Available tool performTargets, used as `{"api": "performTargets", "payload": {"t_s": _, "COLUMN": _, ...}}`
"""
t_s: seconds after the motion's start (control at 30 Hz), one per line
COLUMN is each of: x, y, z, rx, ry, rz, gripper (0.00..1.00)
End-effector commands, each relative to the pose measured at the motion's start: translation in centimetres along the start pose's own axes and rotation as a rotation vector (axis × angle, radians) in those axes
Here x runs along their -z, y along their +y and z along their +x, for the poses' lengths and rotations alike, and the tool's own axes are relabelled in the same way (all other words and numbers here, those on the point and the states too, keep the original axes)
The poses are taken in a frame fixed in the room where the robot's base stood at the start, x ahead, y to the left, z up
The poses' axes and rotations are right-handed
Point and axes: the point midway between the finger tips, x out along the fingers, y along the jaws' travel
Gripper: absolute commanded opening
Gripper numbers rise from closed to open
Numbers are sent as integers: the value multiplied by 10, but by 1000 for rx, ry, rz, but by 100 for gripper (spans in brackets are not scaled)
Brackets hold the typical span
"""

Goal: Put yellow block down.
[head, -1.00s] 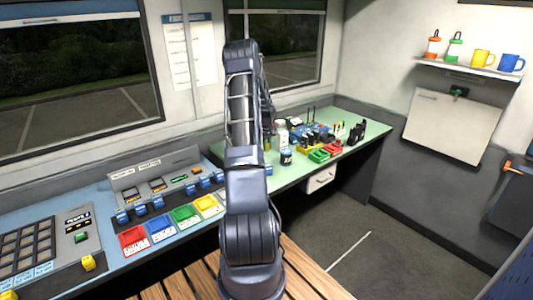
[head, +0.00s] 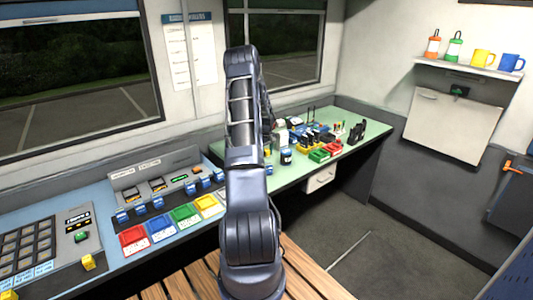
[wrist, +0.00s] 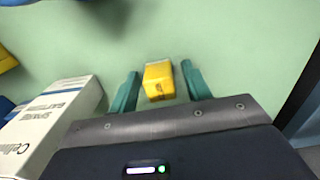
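The yellow block (wrist: 158,80) sits between the two teal fingers of my gripper (wrist: 160,82) in the wrist view, over the pale green bench top (wrist: 230,40). A narrow gap shows between the block and each finger, so the gripper looks open around it. Whether the block rests on the bench cannot be told for sure. In the head view, my arm hides the gripper and the block is not made out.
A white spare-battery box (wrist: 55,115) stands close left of my gripper. A yellow thing (wrist: 6,60) shows at the upper left. Bench clutter (head: 310,140) and a console with coloured panels (head: 160,228) flank my arm. Bench beyond the block is clear.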

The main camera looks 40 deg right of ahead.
Motion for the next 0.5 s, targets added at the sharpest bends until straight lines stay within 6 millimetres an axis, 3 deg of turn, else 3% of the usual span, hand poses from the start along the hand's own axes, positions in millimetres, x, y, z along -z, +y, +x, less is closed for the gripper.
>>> {"api": "performTargets", "payload": {"t_s": 0.27, "x": 0, "y": 0, "z": -11, "rx": -1, "ry": 2, "rz": 0, "gripper": 49}}
{"api": "performTargets", "payload": {"t_s": 0.5, "x": 1, "y": 0, "z": -54, "rx": -2, "ry": 3, "rz": 0, "gripper": 49}}
